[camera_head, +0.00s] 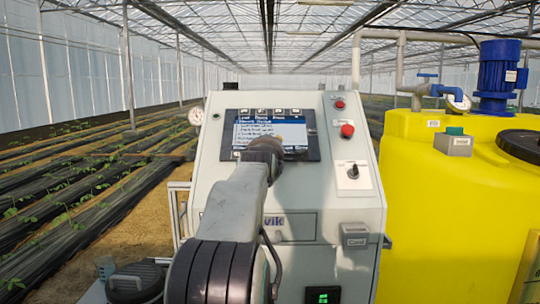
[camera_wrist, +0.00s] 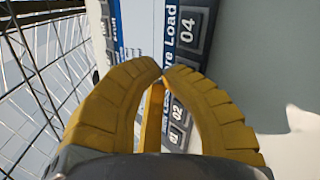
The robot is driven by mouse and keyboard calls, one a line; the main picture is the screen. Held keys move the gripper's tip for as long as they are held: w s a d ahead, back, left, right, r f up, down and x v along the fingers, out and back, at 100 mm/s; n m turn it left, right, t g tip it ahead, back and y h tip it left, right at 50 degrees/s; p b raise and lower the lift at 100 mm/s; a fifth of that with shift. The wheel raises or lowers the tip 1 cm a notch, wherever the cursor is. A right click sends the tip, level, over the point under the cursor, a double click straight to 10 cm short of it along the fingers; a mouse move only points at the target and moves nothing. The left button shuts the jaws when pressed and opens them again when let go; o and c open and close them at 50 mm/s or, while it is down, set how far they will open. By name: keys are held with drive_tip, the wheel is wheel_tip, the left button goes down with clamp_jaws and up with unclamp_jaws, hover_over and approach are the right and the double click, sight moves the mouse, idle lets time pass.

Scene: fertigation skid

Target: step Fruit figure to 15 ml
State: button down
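The panel display (camera_head: 247,132) sits on the sloped front of the grey control cabinet (camera_head: 217,185). It shows lines of text on a white field under a blue header, too small to read in the head view. My gripper (camera_wrist: 163,72) is in front of the display; in the head view my wrist covers its lower middle. In the wrist view the yellow fingers meet at the tips, with nothing seen between the tips. The panel appears sideways behind them, with grey keys such as one marked 04 (camera_wrist: 188,27). The Fruit figure cannot be read.
A red button (camera_head: 347,131) and a black rotary switch (camera_head: 353,172) are right of the display. A yellow tank (camera_head: 430,215) with a blue motor (camera_head: 497,75) stands at the right. A pressure gauge (camera_head: 196,116) is at the cabinet's left. Planted rows lie further left.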

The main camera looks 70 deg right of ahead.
drive_tip(key=shift+a, duration=0.1)
drive_tip(key=shift+s+a+r, duration=0.15)
drive_tip(key=shift+a+r, duration=0.25)
drive_tip(key=shift+r, duration=0.1)
drive_tip(key=shift+r, duration=0.1)
idle(0.4)
drive_tip(key=a+r, duration=0.1)
drive_tip(key=s+a+r+p, duration=0.1)
drive_tip(key=a+r, duration=0.1)
drive_tip(key=shift+a+r, duration=0.1)
drive_tip(key=shift+r, duration=0.2)
drive_tip(key=c, duration=1.9)
unclamp_jaws()
idle(0.5)
